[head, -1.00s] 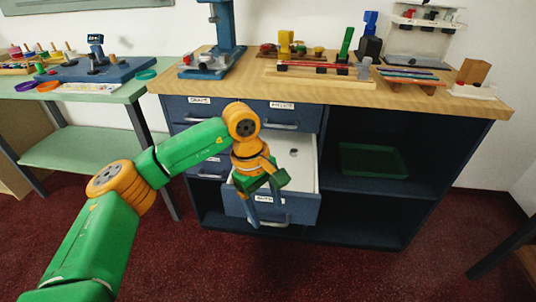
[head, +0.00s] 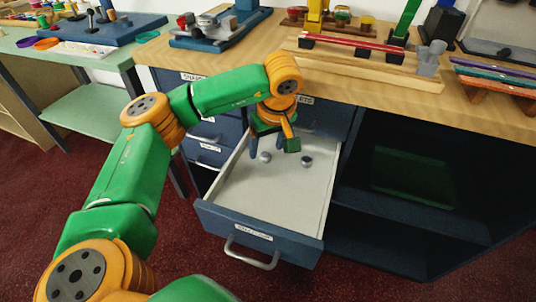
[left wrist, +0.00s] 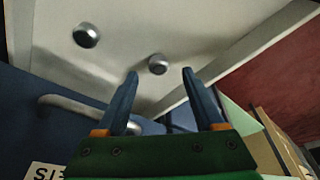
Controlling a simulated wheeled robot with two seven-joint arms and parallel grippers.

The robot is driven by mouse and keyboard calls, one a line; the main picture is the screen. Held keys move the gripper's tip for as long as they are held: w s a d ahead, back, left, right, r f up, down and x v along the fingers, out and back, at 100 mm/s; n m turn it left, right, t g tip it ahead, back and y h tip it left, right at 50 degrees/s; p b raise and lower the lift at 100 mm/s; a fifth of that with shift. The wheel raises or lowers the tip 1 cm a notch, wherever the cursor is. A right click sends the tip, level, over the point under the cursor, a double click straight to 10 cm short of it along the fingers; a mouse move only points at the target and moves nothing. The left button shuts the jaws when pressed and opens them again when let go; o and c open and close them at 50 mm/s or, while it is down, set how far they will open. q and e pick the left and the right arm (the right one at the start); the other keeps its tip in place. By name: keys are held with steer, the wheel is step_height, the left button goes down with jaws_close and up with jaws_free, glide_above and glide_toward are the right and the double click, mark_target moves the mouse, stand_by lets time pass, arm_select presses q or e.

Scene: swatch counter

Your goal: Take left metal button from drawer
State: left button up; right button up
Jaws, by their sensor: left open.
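Two small round metal buttons lie on the pale floor of an open drawer (head: 274,203). The left metal button (head: 265,157) is right by my left gripper (head: 268,152). The right button (head: 307,162) lies a short way to the right. My left gripper reaches down over the back part of the drawer, open and empty. In the left wrist view, the left button (left wrist: 157,64) shows between the two blue fingertips (left wrist: 160,74), seemingly just beyond them; contact cannot be told. The other button (left wrist: 86,36) lies outside the fingers. My right gripper is not in view.
The wooden countertop (head: 395,88) overhangs just behind the gripper and holds a rack with a red rod (head: 350,44). Drawer walls and the drawer front with its handle (head: 252,254) surround the buttons. An open shelf with a green tray (head: 412,177) is to the right.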

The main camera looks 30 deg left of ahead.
mark_target(266, 155)
arm_select(q)
steer(key=x, duration=0.3)
steer(key=shift+w+f, duration=0.1)
steer(key=shift+c, duration=0.6)
jaws_close()
